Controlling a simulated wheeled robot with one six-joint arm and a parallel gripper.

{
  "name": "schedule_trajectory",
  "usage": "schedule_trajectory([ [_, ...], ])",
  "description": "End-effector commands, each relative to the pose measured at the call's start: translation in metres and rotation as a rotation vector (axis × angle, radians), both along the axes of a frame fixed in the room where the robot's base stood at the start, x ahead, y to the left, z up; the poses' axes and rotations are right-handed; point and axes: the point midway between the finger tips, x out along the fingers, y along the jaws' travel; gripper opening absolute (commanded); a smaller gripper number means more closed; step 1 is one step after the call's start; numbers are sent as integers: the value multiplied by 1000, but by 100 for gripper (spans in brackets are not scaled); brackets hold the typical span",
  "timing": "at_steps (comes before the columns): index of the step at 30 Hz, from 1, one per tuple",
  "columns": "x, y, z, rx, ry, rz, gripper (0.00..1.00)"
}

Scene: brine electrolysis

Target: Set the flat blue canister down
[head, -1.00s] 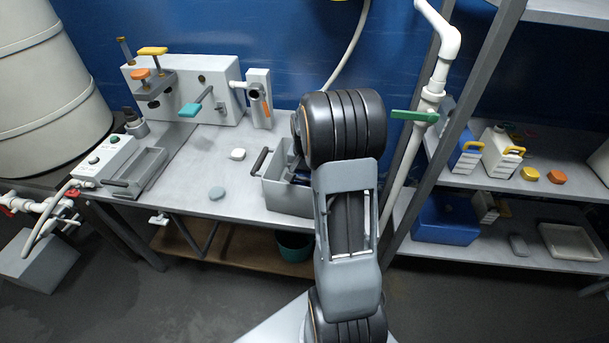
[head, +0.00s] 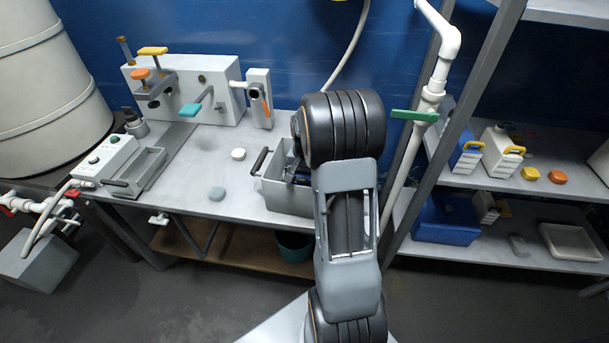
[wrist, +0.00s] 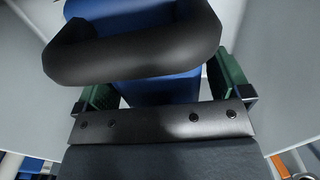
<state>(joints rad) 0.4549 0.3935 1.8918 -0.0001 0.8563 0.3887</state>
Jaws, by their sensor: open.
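The flat blue canister (wrist: 150,88) shows in the wrist view, with a thick black handle (wrist: 130,50) across its near side. My gripper (wrist: 164,84) is open, with a green-padded finger on each side of the canister. Narrow pale gaps show beside the blue body, more clearly at the right. Light grey surfaces flank both fingers. In the head view my arm reaches to the grey bin (head: 285,197) on the workbench. My arm hides most of the bin's inside, the gripper and the canister; only a dark bluish bit shows there. What the canister's base rests on is hidden.
A white pipe with a green lever (head: 414,116) stands right of my arm. Shelves with canisters (head: 500,150) are further right.

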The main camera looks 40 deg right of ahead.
Motion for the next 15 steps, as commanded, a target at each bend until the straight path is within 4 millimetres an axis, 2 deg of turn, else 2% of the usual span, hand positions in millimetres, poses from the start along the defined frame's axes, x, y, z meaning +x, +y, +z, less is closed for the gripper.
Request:
schedule_trajectory([
  [5,1,0,11,-2,-3,0,95],
  [15,1,-1,74,-2,-4,0,95],
])
